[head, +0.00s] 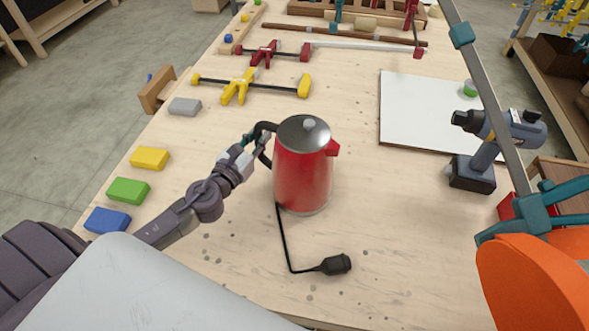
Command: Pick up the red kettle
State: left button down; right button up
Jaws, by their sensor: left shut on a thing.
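The red kettle (302,172) stands upright in the middle of the wooden workbench in the head view. It has a silver lid, a black handle on its left side and a spout on its right. A black cord with a plug (336,264) trails from its base toward the front. My left gripper (258,142) is shut on the kettle's handle; the fingertips are partly hidden by the handle. The kettle's base appears close to or on the bench; I cannot tell if there is a gap. My right gripper does not show.
Yellow (149,158), green (128,190) and blue blocks (107,220) lie along the left edge. Clamps (250,87) lie at the back. A drill (490,150) stands at the right beside a white board (415,119). An orange thing (530,285) fills the front right corner.

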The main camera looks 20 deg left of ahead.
pick_arm(q)
jog(key=shift+r, duration=0.15)
jog(key=shift+r, duration=0.15)
